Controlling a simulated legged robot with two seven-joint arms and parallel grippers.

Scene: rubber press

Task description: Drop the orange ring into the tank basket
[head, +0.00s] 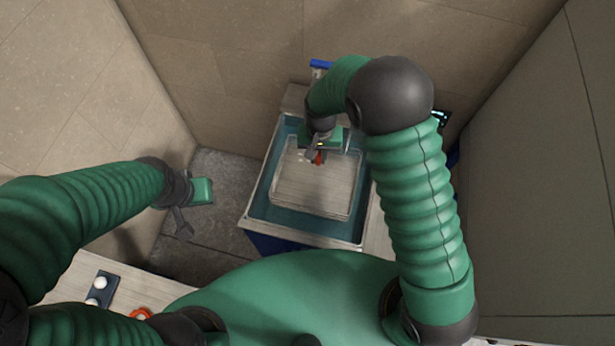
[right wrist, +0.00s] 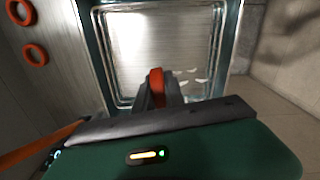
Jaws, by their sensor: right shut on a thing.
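My right gripper (head: 318,156) is shut on an orange ring (head: 319,159) above the tank basket. In the right wrist view the ring (right wrist: 156,86) stands edge-on between the two dark fingers (right wrist: 158,96). The clear, tray-like basket (head: 310,207) sits inside the teal-walled tank (head: 262,203). The basket also shows beyond the fingers in the right wrist view (right wrist: 165,40). The gap between ring and basket floor is hard to judge. My left gripper (head: 183,224) hangs to the left, apart from the tank; its finger gap is unclear.
Two more orange rings (right wrist: 35,54) (right wrist: 20,12) show at left in the right wrist view. A partly hidden orange ring (head: 140,313) and white knobs (head: 100,283) are at lower left in the head view. Walls (head: 225,50) stand close behind the tank.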

